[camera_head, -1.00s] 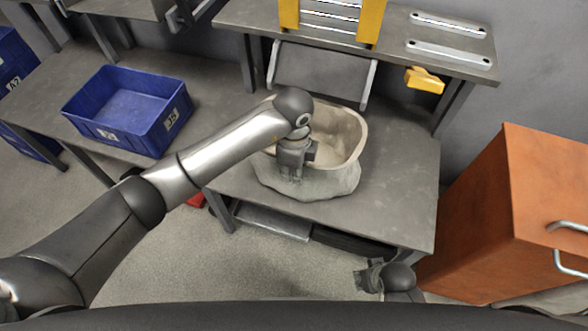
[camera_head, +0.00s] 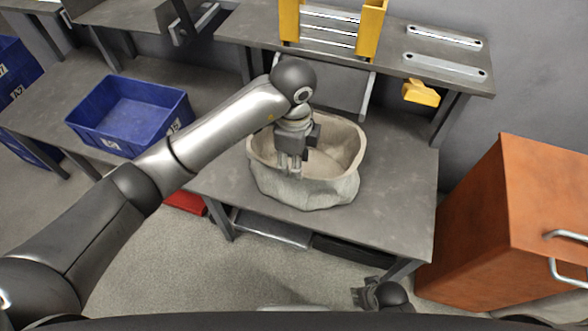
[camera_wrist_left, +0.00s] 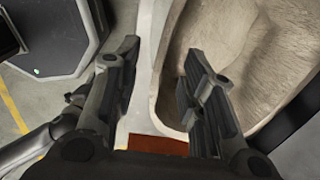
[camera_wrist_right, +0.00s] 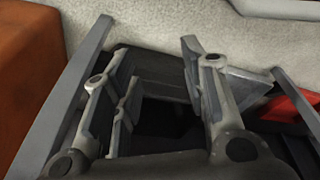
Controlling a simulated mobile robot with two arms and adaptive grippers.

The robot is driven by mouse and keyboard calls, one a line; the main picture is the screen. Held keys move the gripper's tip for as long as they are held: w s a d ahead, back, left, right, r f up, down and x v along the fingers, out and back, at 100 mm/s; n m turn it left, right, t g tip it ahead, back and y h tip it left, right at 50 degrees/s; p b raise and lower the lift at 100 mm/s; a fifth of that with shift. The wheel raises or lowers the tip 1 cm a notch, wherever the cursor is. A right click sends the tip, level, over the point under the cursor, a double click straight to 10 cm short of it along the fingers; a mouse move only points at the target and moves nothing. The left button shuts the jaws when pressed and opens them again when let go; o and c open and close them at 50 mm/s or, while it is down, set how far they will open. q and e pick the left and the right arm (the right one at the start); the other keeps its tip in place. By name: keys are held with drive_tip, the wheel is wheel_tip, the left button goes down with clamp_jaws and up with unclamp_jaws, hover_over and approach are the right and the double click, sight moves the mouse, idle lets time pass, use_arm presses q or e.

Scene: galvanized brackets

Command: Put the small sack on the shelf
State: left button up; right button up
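The small sack (camera_head: 308,192), grey-beige with a wide open mouth, stands upright on the grey workbench. My left gripper (camera_head: 291,172) points down at the sack's near-left rim. In the left wrist view its fingers (camera_wrist_left: 160,80) are apart, with the sack's pale wall (camera_wrist_left: 150,65) between them; one finger is over the inside, and I see no grip. My right gripper (camera_head: 363,295) is low in front of the bench; the right wrist view shows its fingers (camera_wrist_right: 155,85) apart and empty. A raised grey shelf (camera_head: 395,38) runs behind the sack.
A blue bin (camera_head: 125,140) sits on the bench at left. A yellow rack (camera_head: 290,22), metal brackets (camera_head: 447,67) and a yellow piece (camera_head: 421,93) are at the back. An orange cabinet (camera_head: 500,220) stands at right. The bench right of the sack is clear.

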use_arm(q)
drive_tip(key=shift+r, duration=1.5)
drive_tip(key=shift+s, duration=0.1)
